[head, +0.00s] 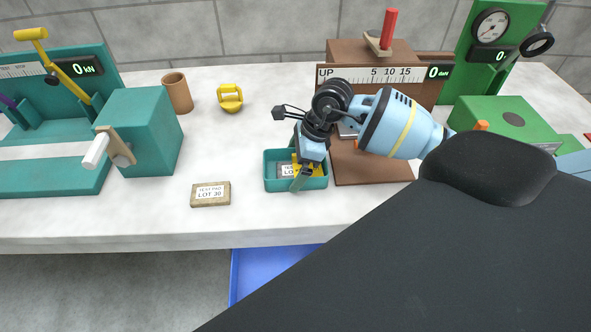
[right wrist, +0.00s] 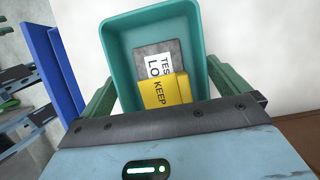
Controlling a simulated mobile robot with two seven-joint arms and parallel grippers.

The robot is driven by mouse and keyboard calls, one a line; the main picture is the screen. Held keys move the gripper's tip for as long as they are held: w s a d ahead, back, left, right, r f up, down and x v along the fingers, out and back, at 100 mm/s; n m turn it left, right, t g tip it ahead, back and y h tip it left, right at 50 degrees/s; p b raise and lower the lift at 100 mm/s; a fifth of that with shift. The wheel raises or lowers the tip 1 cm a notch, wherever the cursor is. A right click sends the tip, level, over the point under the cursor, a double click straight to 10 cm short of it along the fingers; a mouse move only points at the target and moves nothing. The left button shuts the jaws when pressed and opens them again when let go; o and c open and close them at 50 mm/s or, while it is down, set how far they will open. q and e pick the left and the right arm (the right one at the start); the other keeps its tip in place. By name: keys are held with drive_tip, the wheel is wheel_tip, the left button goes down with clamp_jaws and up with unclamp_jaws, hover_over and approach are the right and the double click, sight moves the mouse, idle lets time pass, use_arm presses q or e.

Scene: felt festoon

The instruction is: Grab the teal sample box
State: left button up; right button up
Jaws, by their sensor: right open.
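The teal sample box (head: 268,182) is a small open-topped tray on the white bench, near the front edge. It holds a grey pad with a white label and a yellow piece marked KEEP. In the right wrist view the box (right wrist: 117,42) lies between the two green fingers. My right gripper (head: 303,173) is over the box and open, with a finger on either side of it; I cannot tell whether they touch its walls. The right gripper (right wrist: 163,90) also shows in its wrist view. My left gripper is not in view.
A test pad marked LOT 30 (head: 210,195) lies left of the box. A brown machine (head: 372,173) stands close on the right, a teal machine (head: 140,130) at left. A brown cup (head: 177,93) and yellow weight (head: 230,100) stand behind. A blue bin (head: 265,270) is below the front edge.

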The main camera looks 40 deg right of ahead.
drive_tip(key=shift+c, duration=0.3)
drive_tip(key=c, duration=0.8)
drive_tip(key=shift+o, duration=0.2)
drive_tip(key=shift+r, duration=0.15)
drive_tip(key=shift+r, duration=1.65)
drive_tip(key=s, duration=0.4)
drive_tip(key=s+d+b, duration=0.1)
drive_tip(key=s, duration=0.4)
drive_tip(key=s+r, duration=0.1)
drive_tip(key=s, duration=0.3)
drive_tip(key=shift+s+d+b, duration=0.2)
drive_tip(key=shift+s+b, duration=0.05)
drive_tip(key=shift+b, duration=0.1)
drive_tip(key=shift+s+d+r, duration=0.1)
drive_tip(key=shift+s+r, duration=0.1)
drive_tip(key=shift+s, duration=0.95)
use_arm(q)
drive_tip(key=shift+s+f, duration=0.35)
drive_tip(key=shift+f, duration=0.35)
